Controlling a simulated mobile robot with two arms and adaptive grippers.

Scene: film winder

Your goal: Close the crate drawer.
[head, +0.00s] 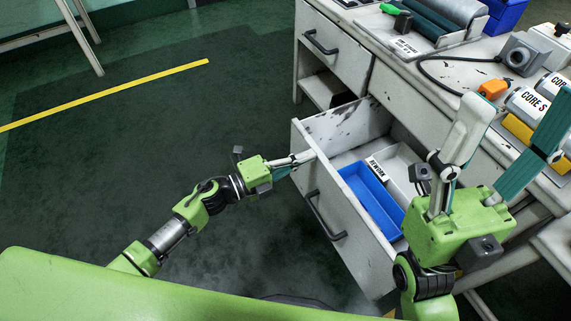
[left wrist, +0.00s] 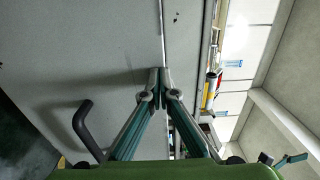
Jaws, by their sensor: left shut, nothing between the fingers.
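The drawer (head: 318,180) is pulled out from the white bench, with its front facing lower left. Inside are a blue bin (head: 366,196) and a pale bin (head: 398,166) with a label. The drawer's dark handle (head: 325,216) also shows in the left wrist view (left wrist: 87,130). My left gripper (head: 311,155) is shut and empty at the upper edge of the drawer front. In the left wrist view its fingertips (left wrist: 160,72) are at the grey panel; I cannot tell whether they touch. My right gripper (head: 520,97) is open and raised, hiding the drawer's right part.
Another drawer (head: 335,45) in the bench is closed, above an open shelf. The bench top carries a roller device (head: 445,22), an orange-capped item (head: 493,89) and boxes labelled CORE (head: 528,104).

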